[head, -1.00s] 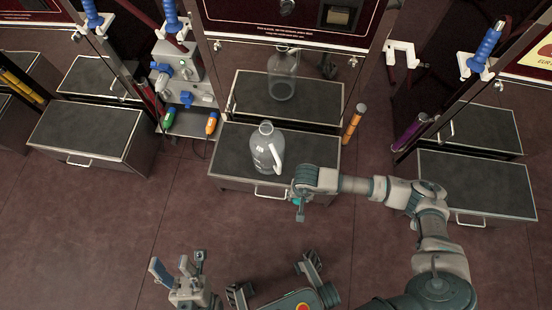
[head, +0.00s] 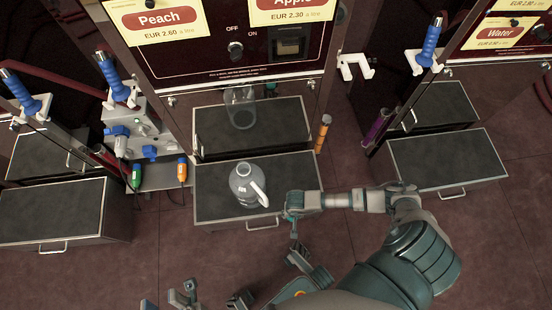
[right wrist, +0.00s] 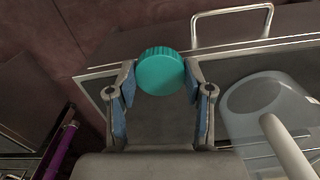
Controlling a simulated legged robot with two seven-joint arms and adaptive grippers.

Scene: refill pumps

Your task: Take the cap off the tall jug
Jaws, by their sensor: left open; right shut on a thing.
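The tall jug (head: 243,187), translucent grey-white with a pale handle, stands upright on the dark middle shelf. Its neck shows no cap. In the right wrist view the jug (right wrist: 255,112) is at the right, beside the gripper and apart from it. My right gripper (right wrist: 158,80) is shut on a round teal cap (right wrist: 160,71), held between its blue-padded fingertips. In the head view my right gripper (head: 293,228) is right of the jug, near the shelf's front right corner. My left gripper (head: 181,292) is open and empty at the bottom edge, partly cut off.
The dark shelf (head: 215,207) has a front handle. A mirror-like panel behind it shows a second jug image. Side shelves stand left (head: 50,212) and right (head: 450,160). Blue-handled nozzles (head: 430,42) hang around. An orange tube (head: 322,134) stands behind the shelf's right side.

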